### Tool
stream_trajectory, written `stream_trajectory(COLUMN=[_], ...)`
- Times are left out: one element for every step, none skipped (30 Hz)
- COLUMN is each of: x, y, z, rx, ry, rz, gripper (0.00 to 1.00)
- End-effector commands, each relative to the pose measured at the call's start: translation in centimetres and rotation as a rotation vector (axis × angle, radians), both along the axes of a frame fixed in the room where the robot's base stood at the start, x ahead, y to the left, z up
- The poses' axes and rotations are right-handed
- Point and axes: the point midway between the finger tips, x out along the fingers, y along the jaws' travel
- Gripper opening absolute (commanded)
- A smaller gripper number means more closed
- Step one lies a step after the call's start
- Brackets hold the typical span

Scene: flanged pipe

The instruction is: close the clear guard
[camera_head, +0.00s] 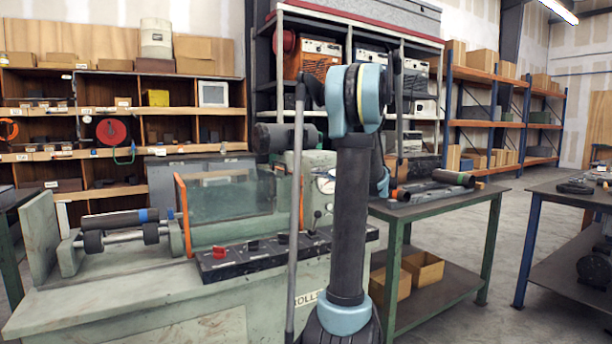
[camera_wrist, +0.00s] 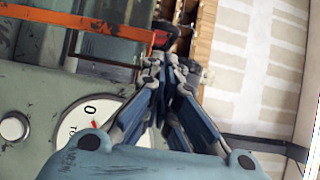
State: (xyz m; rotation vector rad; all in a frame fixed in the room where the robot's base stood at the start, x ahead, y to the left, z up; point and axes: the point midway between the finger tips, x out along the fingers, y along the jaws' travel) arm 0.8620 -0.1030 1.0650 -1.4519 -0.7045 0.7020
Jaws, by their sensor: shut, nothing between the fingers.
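The clear guard (camera_head: 238,212) is a see-through panel with orange upright edges. It stands on the green machine (camera_head: 140,290), right of a dark pipe (camera_head: 118,218) lying on rollers. The pipe lies outside the panel. In the wrist view an orange bar (camera_wrist: 75,18), seemingly the guard's edge, crosses the upper left. My gripper (camera_wrist: 168,62) has its fingers together and empty, with the tips close to the bar's right end. I cannot tell whether they touch it. In the head view my arm hides part of the machine, and the fingers cannot be made out.
A round dial (camera_wrist: 88,128) sits below the bar in the wrist view. A black control panel (camera_head: 265,252) with red switches fronts the machine. A green table (camera_head: 425,208) with pipes stands to the right. Shelves (camera_head: 200,115) line the back, and open floor lies at far right.

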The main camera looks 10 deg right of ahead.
Motion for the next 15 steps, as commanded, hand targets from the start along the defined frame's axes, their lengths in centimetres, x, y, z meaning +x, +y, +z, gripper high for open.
stream_trajectory(x=[0.3,0.5,0.9,1.1,1.4,1.8,2.1,2.5,2.8,3.1,3.5,3.8,4.1,4.3,4.6], y=[0.5,0.9,1.4,1.8,2.2,2.8,3.1,3.5,4.1,4.5,4.8,5.3,5.6,5.9,6.3], z=[0.0,0.0,0.0,0.0,0.0,0.0,0.0,0.0,0.0,0.0,0.0,0.0,0.0,0.0,0.0], rx=[0.0,-0.001,-0.001,-0.001,-0.001,-0.002,-0.002,-0.002,-0.002,-0.002,-0.002,-0.002,-0.002,-0.002,-0.002], ry=[0.0,0.001,0.001,0.001,0.001,0.001,0.001,0.001,0.001,0.001,0.001,0.001,0.001,0.001,0.001], rz=[0.003,0.004,0.006,0.006,0.005,0.007,0.007,0.006,0.008,0.007,0.006,0.007,0.007,0.006,0.006], gripper=[0.0,0.0,0.0,0.0,0.0,0.0,0.0,0.0,0.0,0.0,0.0,0.0,0.0,0.0,0.0])
